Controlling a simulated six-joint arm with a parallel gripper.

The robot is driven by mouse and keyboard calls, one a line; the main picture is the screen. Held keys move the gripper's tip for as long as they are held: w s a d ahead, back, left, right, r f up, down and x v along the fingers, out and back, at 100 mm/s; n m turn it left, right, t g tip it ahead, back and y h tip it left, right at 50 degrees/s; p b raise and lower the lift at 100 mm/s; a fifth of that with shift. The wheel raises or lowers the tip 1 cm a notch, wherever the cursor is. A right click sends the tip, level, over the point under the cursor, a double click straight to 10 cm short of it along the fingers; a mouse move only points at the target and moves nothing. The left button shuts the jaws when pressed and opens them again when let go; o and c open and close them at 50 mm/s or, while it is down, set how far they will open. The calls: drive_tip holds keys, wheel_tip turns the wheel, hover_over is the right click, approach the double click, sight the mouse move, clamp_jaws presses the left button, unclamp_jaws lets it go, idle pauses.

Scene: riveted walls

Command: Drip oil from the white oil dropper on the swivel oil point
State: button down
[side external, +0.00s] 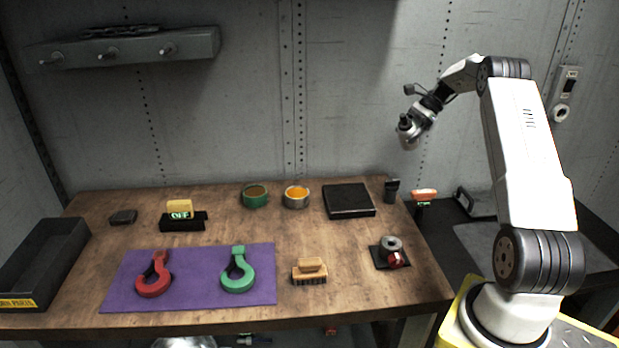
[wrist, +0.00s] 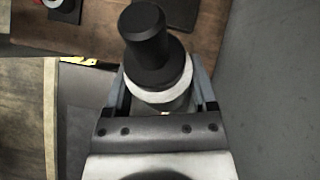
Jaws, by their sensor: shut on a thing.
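My gripper (side external: 408,130) is raised high above the right end of the workbench, well clear of everything on it. In the wrist view my gripper (wrist: 162,108) is shut on what looks like the white oil dropper (wrist: 172,88). A black cylindrical top and a white collar show, and its lower part is hidden between the fingers. A grey round piece with a red part (side external: 393,252) sits on a black base at the bench's right. I cannot tell whether it bears the swivel oil point. A red hook (side external: 153,283) and a green hook (side external: 238,279) lie on a purple mat (side external: 200,259).
On the workbench (side external: 105,215) are a brush (side external: 310,272), a green tin (side external: 255,196), an orange-filled tin (side external: 296,197), a black pad (side external: 349,201) and a black cup (side external: 391,190). A dark tray (side external: 40,262) is at left. The air around my gripper is free.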

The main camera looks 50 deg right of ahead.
drive_tip(key=shift+s+d, duration=0.2)
drive_tip(key=shift+d, duration=0.45)
drive_tip(key=shift+s+d, duration=0.2)
drive_tip(key=shift+d, duration=0.4)
wheel_tip(320, 180, down, 10)
drive_tip(key=h, duration=0.1)
drive_tip(key=shift+d+f+h, duration=0.1)
drive_tip(key=shift+h, duration=0.3)
drive_tip(key=shift+s+d+f+n+g+h, duration=0.1)
drive_tip(key=shift+d+f+n+g+h, duration=0.25)
drive_tip(key=shift+h, duration=1.1)
drive_tip(key=shift+s+d+f+n+g+h, duration=0.1)
drive_tip(key=shift+d+g+h, duration=0.4)
drive_tip(key=shift+h, duration=1)
drive_tip(key=shift+s+d+f+n+g+h, duration=0.2)
drive_tip(key=shift+g+h, duration=0.35)
drive_tip(key=shift+h, duration=0.9)
drive_tip(key=shift+w+f+h, duration=0.1)
drive_tip(key=shift+f+h, duration=0.05)
drive_tip(key=shift+h, duration=0.55)
drive_tip(key=shift+a+r+g+h, duration=0.2)
drive_tip(key=shift+r+g+h, duration=0.45)
drive_tip(key=shift+h, duration=0.75)
